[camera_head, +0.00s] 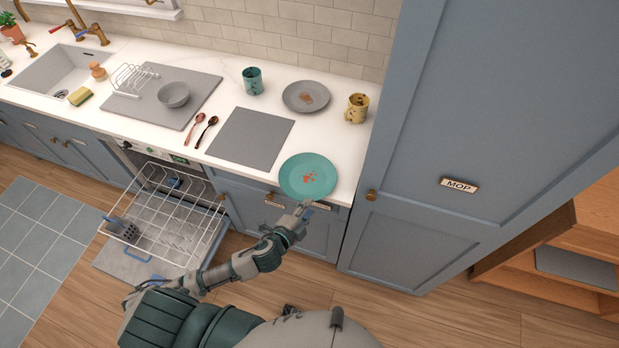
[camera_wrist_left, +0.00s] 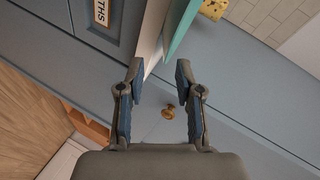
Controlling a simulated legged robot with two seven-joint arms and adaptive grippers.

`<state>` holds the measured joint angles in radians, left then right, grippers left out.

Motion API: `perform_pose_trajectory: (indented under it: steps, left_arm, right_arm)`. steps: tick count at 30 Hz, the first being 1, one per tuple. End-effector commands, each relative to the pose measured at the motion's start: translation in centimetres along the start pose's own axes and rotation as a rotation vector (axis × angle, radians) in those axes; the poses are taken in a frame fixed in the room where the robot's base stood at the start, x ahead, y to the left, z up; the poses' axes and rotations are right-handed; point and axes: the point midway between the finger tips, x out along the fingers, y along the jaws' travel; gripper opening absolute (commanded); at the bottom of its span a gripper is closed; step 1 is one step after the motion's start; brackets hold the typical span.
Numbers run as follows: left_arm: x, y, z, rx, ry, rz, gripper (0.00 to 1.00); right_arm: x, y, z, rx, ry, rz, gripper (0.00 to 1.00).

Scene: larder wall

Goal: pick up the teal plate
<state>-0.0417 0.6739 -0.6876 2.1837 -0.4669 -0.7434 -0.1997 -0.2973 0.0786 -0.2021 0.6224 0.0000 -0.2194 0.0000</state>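The teal plate (camera_head: 318,186) with orange-red marks lies on the white counter at its front edge, right of the grey mat. My left gripper (camera_head: 304,207) is at the plate's near rim, at the front of the counter. In the left wrist view the gripper (camera_wrist_left: 160,72) is open, its two fingers apart with nothing clamped. The plate shows edge-on there (camera_wrist_left: 182,24), its near end just beyond the fingertips. I cannot tell whether the fingers touch it. My right gripper is in neither view.
A grey plate (camera_head: 319,97), a yellow mug (camera_head: 356,109) and a teal mug (camera_head: 252,82) stand behind. Two spoons (camera_head: 200,131) lie left of the grey mat (camera_head: 251,138). A tall blue cabinet (camera_head: 440,150) rises at the right. An open dishwasher rack (camera_head: 160,222) juts out below.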

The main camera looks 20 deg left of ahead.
Motion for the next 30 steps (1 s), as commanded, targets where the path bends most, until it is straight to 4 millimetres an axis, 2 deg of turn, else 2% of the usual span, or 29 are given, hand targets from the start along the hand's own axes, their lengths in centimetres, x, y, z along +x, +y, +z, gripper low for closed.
perform_pose_trajectory:
  steps: [9, 13, 18, 22, 23, 30]
  left_arm:
    - [4.4, -0.5, 0.6, -0.003, -0.001, -0.001, 0.35]
    - [5.0, -0.4, 0.4, -0.002, -0.001, 0.001, 0.35]
    - [5.0, -0.3, 0.3, -0.001, -0.001, 0.001, 0.35]
    - [5.0, -0.3, 0.2, 0.0, -0.002, 0.001, 0.03]
    - [5.1, -0.3, 0.2, 0.0, -0.002, 0.001, 0.0]
    - [5.0, -0.4, 0.4, -0.001, -0.001, 0.0, 0.0]
  right_arm:
    - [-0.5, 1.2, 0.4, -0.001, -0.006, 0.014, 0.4]
    - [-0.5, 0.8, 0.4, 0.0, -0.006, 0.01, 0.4]
    - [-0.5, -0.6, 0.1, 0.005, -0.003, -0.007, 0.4]
    - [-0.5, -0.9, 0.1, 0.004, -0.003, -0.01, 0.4]
    - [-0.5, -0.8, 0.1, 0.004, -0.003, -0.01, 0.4]
    - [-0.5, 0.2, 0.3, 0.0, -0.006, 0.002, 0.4]
